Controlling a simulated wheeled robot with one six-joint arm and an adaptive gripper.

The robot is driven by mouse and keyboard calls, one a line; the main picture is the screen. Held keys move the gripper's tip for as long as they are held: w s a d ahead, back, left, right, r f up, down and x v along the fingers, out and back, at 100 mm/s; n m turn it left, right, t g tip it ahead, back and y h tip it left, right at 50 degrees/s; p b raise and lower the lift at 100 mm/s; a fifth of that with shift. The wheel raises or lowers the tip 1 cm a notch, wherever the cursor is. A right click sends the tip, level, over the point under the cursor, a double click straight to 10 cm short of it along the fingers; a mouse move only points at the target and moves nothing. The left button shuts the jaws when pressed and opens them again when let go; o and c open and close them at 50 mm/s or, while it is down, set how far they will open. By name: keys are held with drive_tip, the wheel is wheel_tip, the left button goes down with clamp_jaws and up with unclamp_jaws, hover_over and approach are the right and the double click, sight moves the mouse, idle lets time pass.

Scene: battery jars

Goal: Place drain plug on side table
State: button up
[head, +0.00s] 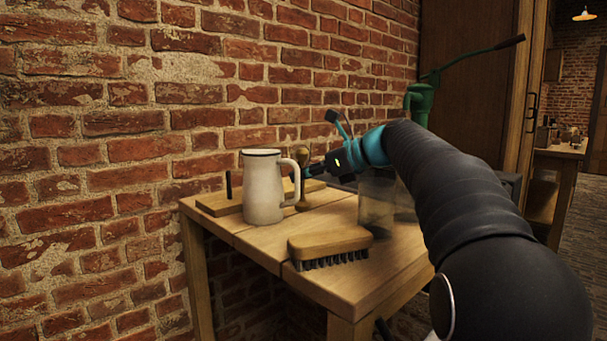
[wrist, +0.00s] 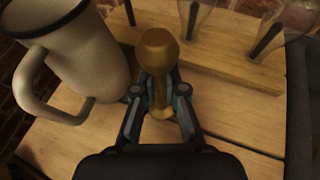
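The drain plug (wrist: 158,52) is a brass piece with a round knob, a narrower stem and a wider foot. In the wrist view it stands between my fingertips, which press close on both sides of its stem. My gripper (wrist: 160,85) looks shut on it. In the head view the drain plug (head: 303,189) is partly hidden behind the mug's handle. It is upright at the side table's top, and I cannot tell whether its foot touches the wood. My gripper (head: 318,169) reaches it from the right. The wooden side table (head: 262,245) stands against the brick wall.
A white mug (head: 264,190) stands close left of the plug. A brush (head: 330,243) lies at the front. A wooden board with dark pegs (head: 222,203) lies along the wall. Clear glass jars (head: 376,200) stand on the right. Bare tabletop shows at front left.

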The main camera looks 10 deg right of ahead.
drive_tip(key=o, duration=0.4)
drive_tip(key=shift+r, duration=0.1)
drive_tip(key=shift+s+d+r, duration=0.1)
drive_tip(key=shift+d+r, duration=0.1)
drive_tip(key=p+v, duration=0.1)
drive_tip(key=v, duration=1)
drive_tip(key=shift+d+p, duration=0.25)
drive_tip(key=shift+p, duration=0.1)
drive_tip(key=shift+s+r, duration=0.1)
